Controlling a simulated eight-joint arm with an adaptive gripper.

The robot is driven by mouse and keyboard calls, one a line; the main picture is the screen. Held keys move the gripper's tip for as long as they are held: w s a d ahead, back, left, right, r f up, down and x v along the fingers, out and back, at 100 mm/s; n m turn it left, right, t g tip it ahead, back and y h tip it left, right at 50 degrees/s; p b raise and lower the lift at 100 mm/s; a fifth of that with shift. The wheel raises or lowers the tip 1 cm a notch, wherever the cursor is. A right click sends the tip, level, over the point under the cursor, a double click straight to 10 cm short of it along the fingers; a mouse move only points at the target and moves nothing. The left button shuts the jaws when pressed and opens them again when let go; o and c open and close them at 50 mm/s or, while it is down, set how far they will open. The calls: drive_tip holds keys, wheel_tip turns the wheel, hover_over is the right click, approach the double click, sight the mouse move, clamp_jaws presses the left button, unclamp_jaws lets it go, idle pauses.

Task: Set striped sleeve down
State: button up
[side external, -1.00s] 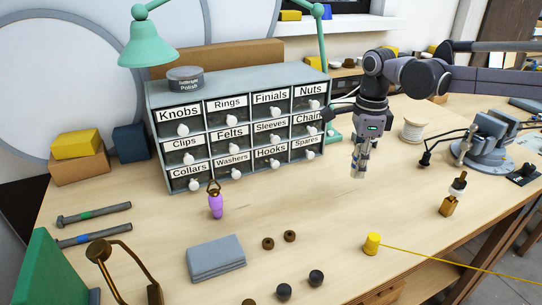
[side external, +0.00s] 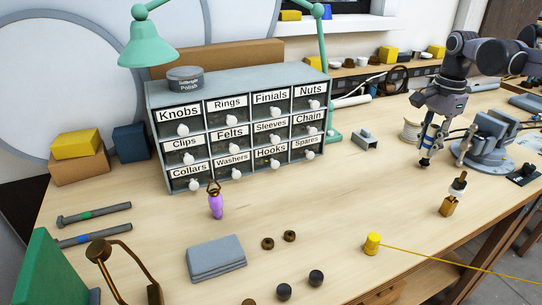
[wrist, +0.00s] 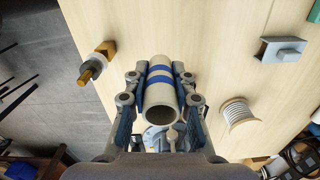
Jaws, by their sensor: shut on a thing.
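The striped sleeve (wrist: 160,104) is a cream tube with blue bands, seen in the wrist view with its open end toward the camera. My gripper (wrist: 159,78) is shut on it, with a finger on each side. In the side external view my gripper (side external: 428,150) points down at the right of the table, near the grey clamp stand. The sleeve is small and mostly hidden by the fingers there. I cannot tell whether its lower end touches the table.
A wire spool (side external: 411,132) and a grey bracket (side external: 366,140) lie left of my gripper. The grey clamp stand (side external: 490,150) is close on the right. A brass socket with black and white parts (side external: 452,195) stands in front. The table's middle is clear.

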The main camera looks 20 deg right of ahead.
drive_tip(key=d, duration=0.2)
drive_tip(key=n, duration=0.1)
hover_over(377, 184)
wheel_tip(377, 184, down, 7)
drive_tip(key=shift+s, duration=0.1)
drive_tip(key=shift+f, duration=2)
drive_tip(key=o, duration=0.8)
drive_tip(key=shift+f, duration=0.15)
drive_tip(key=shift+c, duration=0.2)
